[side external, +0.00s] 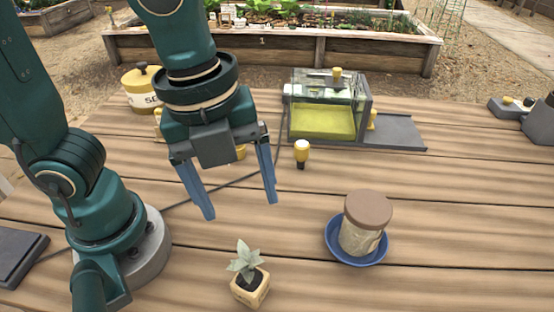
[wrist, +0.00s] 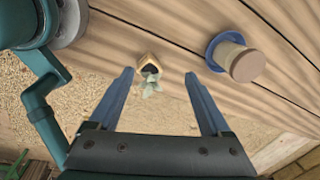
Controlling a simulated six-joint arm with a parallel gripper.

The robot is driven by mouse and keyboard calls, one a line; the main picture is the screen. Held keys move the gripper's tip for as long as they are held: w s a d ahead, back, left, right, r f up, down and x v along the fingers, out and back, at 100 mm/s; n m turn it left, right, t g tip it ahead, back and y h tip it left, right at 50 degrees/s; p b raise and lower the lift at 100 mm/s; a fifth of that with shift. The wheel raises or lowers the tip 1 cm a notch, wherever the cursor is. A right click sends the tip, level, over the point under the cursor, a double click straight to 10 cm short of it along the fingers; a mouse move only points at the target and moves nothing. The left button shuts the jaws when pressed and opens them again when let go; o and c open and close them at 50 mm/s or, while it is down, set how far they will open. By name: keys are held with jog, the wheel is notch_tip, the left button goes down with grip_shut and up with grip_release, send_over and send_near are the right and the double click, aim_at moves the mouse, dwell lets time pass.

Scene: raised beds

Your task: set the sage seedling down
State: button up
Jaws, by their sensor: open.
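The sage seedling (side external: 247,272), with pale grey-green leaves in a small tan square pot, stands upright on the wooden table near the front edge of the side view. In the wrist view the seedling (wrist: 150,78) shows between and beyond the fingertips, apart from both. My gripper (side external: 241,210) is open and empty, raised above the table behind the seedling in the side view. Its two blue fingers also show spread in the wrist view (wrist: 160,72). Nothing touches the seedling but the table.
A jar with a brown lid (side external: 367,222) stands on a blue saucer (side external: 333,251) to the seedling's right. The table between is mostly clear.

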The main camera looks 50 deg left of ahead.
jog(key=a+n+t, duration=0.2)
jog(key=a+n, duration=0.3)
jog(key=n, duration=0.6)
jog(key=w+a+r+n+t, duration=0.1)
jog(key=a+n, duration=0.4)
jog(key=n, duration=0.7)
jog(key=shift+a+t+y, duration=0.2)
jog(key=shift+t+y, duration=0.2)
jog(key=shift+t, duration=0.2)
